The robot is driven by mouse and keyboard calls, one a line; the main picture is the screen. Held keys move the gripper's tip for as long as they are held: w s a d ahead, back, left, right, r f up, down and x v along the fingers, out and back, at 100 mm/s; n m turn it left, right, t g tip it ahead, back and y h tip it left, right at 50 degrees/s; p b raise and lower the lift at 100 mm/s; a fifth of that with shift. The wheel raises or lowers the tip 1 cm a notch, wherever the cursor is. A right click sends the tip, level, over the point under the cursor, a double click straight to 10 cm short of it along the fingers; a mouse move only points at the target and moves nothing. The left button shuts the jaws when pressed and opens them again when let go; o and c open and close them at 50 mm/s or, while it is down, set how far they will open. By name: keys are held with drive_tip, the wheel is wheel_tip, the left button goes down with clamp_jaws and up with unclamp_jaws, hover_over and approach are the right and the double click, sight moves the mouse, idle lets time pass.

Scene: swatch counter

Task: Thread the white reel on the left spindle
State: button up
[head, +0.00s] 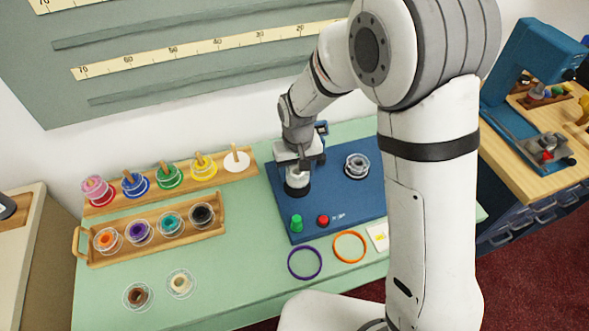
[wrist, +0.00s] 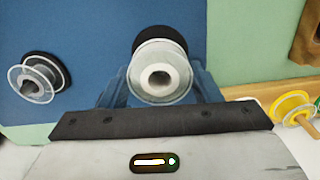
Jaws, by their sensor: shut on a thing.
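My gripper (head: 299,163) points down over the left part of the blue board (head: 340,204). In the wrist view its blue fingers are shut on the white reel (wrist: 178,72), one on each side. The reel has clear flanges and a round hole facing the camera. The left spindle's round black base (wrist: 160,36) shows just behind the reel; it also shows below my gripper in the head view (head: 297,187). The spindle's post is not clearly seen, so I cannot tell whether the reel is around it. The right spindle (wrist: 32,84) carries a clear-flanged reel.
A green knob (head: 296,224) and a red button (head: 323,220) sit on the board's front. Purple (head: 305,263) and orange (head: 349,246) rings lie in front.

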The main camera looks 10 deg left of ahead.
drive_tip(key=o, duration=1)
drive_tip(key=shift+o, duration=0.2)
drive_tip(key=shift+w, duration=0.1)
drive_tip(key=shift+r+p, duration=2.25)
drive_tip(key=shift+r, duration=1.35)
